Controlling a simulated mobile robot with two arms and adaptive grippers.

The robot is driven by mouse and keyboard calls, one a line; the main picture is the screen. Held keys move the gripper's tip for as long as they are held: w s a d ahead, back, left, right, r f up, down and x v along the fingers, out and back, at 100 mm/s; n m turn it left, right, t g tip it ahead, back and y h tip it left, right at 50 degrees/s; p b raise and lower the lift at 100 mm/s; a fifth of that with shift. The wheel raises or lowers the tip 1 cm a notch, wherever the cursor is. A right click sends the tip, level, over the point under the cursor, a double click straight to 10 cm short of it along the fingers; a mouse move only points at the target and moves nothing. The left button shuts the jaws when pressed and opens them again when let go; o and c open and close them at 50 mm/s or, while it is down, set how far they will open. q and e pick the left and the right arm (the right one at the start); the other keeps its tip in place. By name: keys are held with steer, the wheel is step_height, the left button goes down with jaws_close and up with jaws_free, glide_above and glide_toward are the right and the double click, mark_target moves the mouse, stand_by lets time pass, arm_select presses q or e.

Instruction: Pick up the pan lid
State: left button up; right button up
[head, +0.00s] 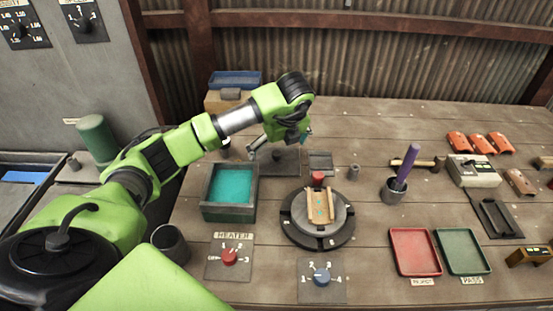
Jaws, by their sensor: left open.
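A dark grey flat plate (285,165), which looks like the pan lid, lies on the bench behind and right of the pan. The pan (229,211) is a dark square box holding teal liquid, and its top is uncovered. My left gripper (277,149) is open above the plate, pointing down, with its fingers apart. It hides part of the plate, and I cannot tell whether it touches it. No handle on the plate can be made out. My right gripper is not in view.
A turntable (291,232) holding a wooden piece stands right of the pan. A heater dial panel (214,263) and a cup (171,242) are in front of it. A small dark plate (320,162) lies beside the lid. Red (394,262) and green (459,270) trays stand right.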

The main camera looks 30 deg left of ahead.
mark_target(275, 154)
arm_select(q)
steer(key=p+x, duration=0.2)
steer(key=x, duration=0.2)
steer(key=shift+w+a+f, duration=0.1)
steer(key=shift+a+f, duration=0.1)
steer(key=shift+f, duration=0.1)
